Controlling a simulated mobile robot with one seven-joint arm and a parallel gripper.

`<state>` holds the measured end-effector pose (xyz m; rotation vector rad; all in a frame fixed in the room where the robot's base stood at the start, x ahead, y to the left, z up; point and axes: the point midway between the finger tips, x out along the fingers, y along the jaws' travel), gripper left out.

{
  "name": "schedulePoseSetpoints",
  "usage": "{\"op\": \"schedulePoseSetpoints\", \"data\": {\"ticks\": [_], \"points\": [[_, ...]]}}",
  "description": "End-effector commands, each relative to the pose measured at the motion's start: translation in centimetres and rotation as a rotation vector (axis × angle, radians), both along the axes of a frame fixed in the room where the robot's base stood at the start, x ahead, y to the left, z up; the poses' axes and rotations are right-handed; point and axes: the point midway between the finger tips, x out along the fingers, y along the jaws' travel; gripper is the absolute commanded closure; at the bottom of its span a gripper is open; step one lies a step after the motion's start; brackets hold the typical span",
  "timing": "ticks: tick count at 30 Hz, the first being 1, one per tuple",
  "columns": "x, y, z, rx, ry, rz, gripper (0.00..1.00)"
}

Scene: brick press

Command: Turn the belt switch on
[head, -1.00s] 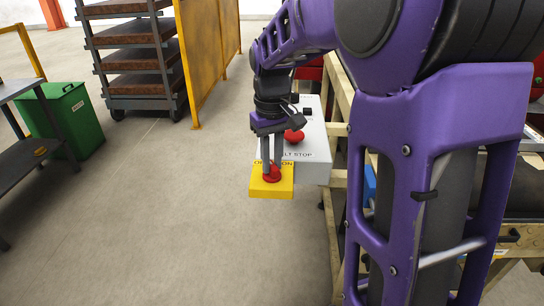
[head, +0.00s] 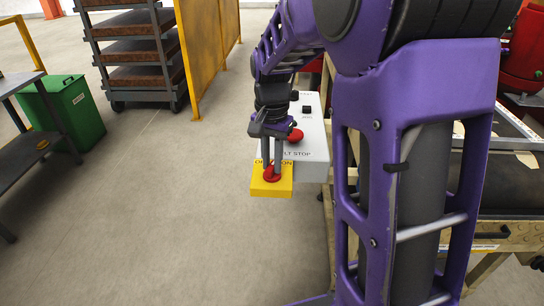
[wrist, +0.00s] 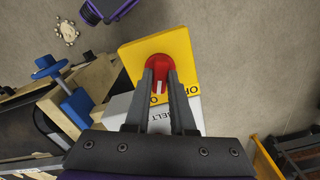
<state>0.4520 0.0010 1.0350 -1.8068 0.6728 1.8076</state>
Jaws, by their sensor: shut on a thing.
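The belt switch is a red rotary knob (head: 272,174) on a yellow plate (head: 271,192) with black lettering, part of it reading "ON". The plate is at the near end of a grey control box (head: 313,150). My gripper (head: 272,168) points down at the knob, with its two fingers on either side of it. The wrist view shows the red knob (wrist: 159,72) between the fingertips, a white mark on it, and the yellow plate (wrist: 128,57) around it. The fingers are shut on the knob and hide part of it and of the lettering.
A red mushroom button (head: 295,135) stands on the grey box just behind my gripper. A wooden-framed bench is at the right. A yellow panel (head: 207,45), a rack of trays (head: 136,60) and a green bin (head: 75,115) stand at the back left.

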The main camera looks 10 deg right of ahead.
Motion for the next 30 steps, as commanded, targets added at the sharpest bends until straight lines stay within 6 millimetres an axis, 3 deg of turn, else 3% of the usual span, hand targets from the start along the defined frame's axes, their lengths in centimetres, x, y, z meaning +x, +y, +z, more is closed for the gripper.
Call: {"op": "schedulePoseSetpoints", "data": {"ticks": [15,30], "points": [[0.08,-0.02,0.14,-0.001,-0.002,-0.338,1.00],[0.07,-0.04,0.07,0.000,-0.003,-0.404,1.00]]}}
